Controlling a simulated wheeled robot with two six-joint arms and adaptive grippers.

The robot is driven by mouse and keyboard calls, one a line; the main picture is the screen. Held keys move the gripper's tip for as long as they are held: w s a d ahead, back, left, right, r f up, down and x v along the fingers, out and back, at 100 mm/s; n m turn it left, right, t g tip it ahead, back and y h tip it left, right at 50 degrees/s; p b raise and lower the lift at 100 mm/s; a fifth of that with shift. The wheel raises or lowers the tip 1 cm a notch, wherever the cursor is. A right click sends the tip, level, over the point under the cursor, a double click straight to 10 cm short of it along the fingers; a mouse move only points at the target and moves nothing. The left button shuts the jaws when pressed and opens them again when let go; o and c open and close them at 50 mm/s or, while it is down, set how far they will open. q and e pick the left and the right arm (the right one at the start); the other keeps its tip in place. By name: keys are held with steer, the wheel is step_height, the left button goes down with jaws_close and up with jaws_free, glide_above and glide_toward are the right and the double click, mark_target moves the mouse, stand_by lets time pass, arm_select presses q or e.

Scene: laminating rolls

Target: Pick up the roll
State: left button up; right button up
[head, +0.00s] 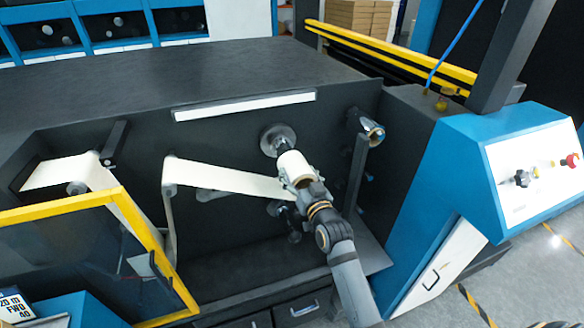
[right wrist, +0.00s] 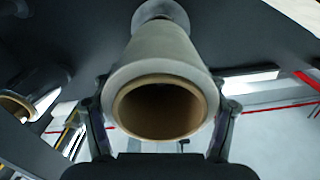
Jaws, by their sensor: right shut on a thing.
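The roll (head: 292,163) is white and sits at the front of the dark machine, in line with a round metal flange (head: 278,139) behind it. My right gripper (head: 303,186) is shut on the roll at its near end. In the right wrist view the roll (right wrist: 165,58) points away from me, with a finger on each side. Its brown cardboard core is open towards me and dark inside. The far end narrows towards a round disc (right wrist: 160,10); I cannot tell whether the roll still sits on a spindle. My left gripper is not in view.
A white web (head: 225,179) runs across the machine front left of the roll. Another metal-ended roller (head: 370,128) juts out at the right. A yellow-framed guard (head: 140,222) stands at the lower left. A blue control panel (head: 520,165) is at the right.

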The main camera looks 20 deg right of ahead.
steer(key=s+b, duration=0.2)
steer(key=s, duration=0.9)
steer(key=shift+d, duration=0.2)
steer(key=shift+w, duration=0.1)
